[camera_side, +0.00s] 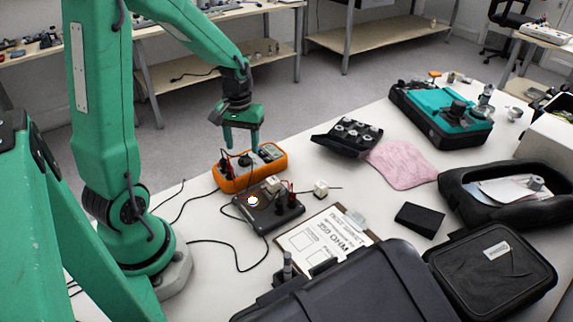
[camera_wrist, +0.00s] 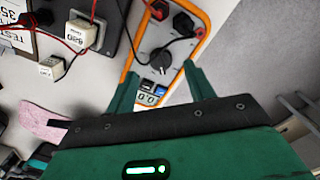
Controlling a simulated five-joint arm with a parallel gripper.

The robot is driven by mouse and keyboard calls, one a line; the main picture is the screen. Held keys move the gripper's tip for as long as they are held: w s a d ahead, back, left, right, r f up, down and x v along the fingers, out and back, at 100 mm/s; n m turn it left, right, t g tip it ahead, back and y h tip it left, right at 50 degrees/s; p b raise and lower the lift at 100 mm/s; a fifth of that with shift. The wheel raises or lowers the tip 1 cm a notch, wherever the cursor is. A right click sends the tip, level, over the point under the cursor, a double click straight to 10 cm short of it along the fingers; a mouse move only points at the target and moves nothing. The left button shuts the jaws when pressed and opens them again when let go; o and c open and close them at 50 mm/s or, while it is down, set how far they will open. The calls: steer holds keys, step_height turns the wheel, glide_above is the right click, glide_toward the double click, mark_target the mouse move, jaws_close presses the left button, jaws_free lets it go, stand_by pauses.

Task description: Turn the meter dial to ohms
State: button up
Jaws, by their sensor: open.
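The orange-edged meter (camera_side: 231,184) lies on the white table beneath my gripper (camera_side: 242,149). The wrist view shows its grey face, with the black dial (camera_wrist: 160,58) near the middle and the small display (camera_wrist: 149,99) toward my gripper. Red and black plugs (camera_wrist: 183,23) sit at the far end of the face. My gripper (camera_wrist: 160,73) is open, its two green fingers apart and nothing between them. The fingers look to be above the face, with the dial just beyond the fingertips in the wrist view. The dial's pointer and markings are too small to read.
A dark box (camera_side: 262,219) with terminals and cables stands just in front of the meter. A clipboard (camera_side: 309,249), a pink cloth (camera_side: 402,165), a black tray of knobs (camera_side: 347,137) and open cases (camera_side: 493,262) fill the right side. Loose black cables cross the left of the table.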

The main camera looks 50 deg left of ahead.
mark_target(244, 157)
steer(key=shift+f, duration=2.1)
steer(key=c, duration=1)
